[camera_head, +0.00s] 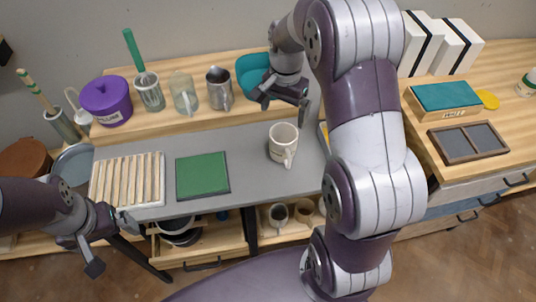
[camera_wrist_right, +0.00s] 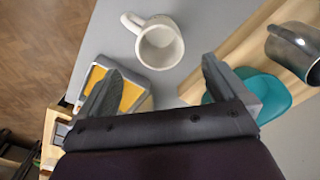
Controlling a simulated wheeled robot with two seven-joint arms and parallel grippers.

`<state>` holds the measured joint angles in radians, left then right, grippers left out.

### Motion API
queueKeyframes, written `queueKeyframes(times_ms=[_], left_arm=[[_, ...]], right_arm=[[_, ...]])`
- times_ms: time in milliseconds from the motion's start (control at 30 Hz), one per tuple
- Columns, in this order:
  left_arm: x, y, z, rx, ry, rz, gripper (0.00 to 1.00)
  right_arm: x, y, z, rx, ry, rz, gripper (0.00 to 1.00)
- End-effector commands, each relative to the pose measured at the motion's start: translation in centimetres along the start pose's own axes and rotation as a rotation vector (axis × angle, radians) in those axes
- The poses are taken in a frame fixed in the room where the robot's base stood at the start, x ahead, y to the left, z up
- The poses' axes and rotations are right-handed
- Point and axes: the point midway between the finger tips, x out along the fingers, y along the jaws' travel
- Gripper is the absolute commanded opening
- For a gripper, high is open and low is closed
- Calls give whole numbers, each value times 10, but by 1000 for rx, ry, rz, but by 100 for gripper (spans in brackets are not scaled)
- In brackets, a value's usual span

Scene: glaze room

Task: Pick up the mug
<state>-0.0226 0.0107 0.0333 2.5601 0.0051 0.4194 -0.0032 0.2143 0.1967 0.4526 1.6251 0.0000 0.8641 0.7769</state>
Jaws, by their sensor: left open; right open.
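A cream mug (camera_head: 283,143) stands upright on the grey table top, near its right end, with its handle toward the front. In the right wrist view the mug (camera_wrist_right: 160,45) shows from above, beyond the fingertips, with its handle at the upper left. My right gripper (camera_head: 283,107) is open and empty above and behind the mug; its two fingers (camera_wrist_right: 160,70) are spread wide and apart from the mug. My left gripper (camera_head: 112,240) is open and empty at the lower left, in front of the table, far from the mug.
A green mat (camera_head: 203,176) and a slatted rack (camera_head: 128,180) lie left of the mug. A metal pitcher (camera_head: 219,90), a glass jug (camera_head: 184,93), a purple pot (camera_head: 106,101) and a teal bowl (camera_head: 252,72) stand on the back shelf. A yellow-topped box (camera_wrist_right: 122,88) is near the mug.

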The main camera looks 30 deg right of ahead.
Motion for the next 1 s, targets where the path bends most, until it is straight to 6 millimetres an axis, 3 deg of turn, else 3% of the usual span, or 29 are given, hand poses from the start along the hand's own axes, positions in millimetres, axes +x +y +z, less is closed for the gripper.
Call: queueKeyframes(times_ms=[300, 467, 700, 967, 1000], left_arm=[[-2, 0, 0, 1, 0, 0, 100], [-3, 0, 0, 0, 0, 0, 100], [-8, 0, -1, 0, 0, 0, 100], [-8, 0, -1, 0, 0, 0, 100], [-8, 0, -1, 0, 0, 0, 100]], right_arm=[[60, 1, 2, 28, -6, 6, 100], [78, 0, 3, 26, -4, 4, 100], [120, -3, 9, 27, -4, 4, 100], [127, -3, 9, 26, -2, 3, 100], [127, -3, 9, 26, -2, 3, 94]])
